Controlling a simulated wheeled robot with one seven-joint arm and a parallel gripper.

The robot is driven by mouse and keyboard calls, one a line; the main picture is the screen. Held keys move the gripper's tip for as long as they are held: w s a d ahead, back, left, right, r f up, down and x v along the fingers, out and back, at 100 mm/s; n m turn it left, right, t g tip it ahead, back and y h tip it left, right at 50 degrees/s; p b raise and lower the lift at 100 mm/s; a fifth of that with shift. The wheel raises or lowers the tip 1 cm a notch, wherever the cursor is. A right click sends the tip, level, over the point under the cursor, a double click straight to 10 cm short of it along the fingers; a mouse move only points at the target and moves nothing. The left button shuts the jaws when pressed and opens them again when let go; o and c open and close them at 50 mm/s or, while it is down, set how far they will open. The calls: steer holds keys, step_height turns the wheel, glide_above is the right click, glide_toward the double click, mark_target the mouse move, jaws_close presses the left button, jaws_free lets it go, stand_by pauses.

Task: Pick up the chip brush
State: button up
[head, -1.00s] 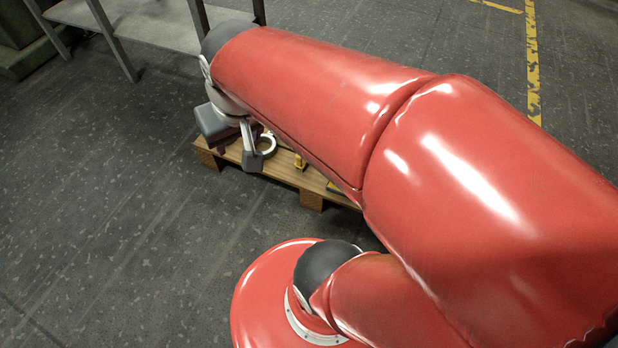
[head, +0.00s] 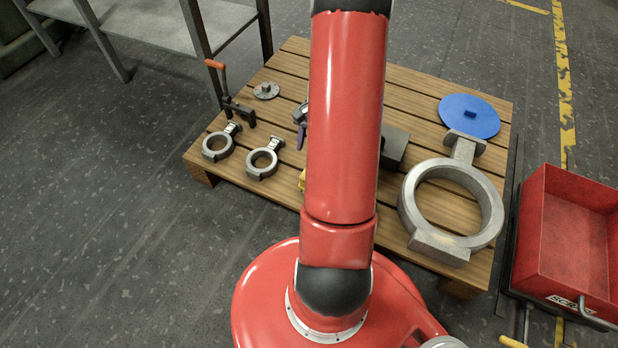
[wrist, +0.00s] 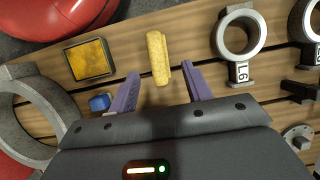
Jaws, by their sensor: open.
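A long yellow, rough-textured piece (wrist: 157,58), which looks like the chip brush, lies on the wooden pallet in the wrist view. It sits just beyond and between my gripper's two purple fingers (wrist: 163,88), which are spread open with nothing held. A small yellow part (head: 302,181) of what seems the same piece shows left of my arm in the head view; my arm hides the rest. My gripper (head: 300,118) is mostly hidden behind my arm there, above the pallet.
The pallet (head: 225,178) also bears small ring castings (head: 218,146) (head: 264,160), a large ring casting (head: 409,217), a clamp (head: 238,110), a blue disc (head: 468,115) and a yellow-topped black square (wrist: 88,58). A red bin (head: 533,235) stands right. Floor at left is clear.

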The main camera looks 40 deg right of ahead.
steer(key=shift+m, duration=0.3)
steer(key=x, duration=0.3)
steer(key=b+x, duration=0.1)
steer(key=x, duration=0.2)
steer(key=b+x, duration=0.1)
steer(key=x, duration=0.2)
steer(key=shift+s+d+f, duration=0.2)
steer(key=shift+d+f, duration=0.1)
steer(key=shift+f, duration=0.1)
jaws_close()
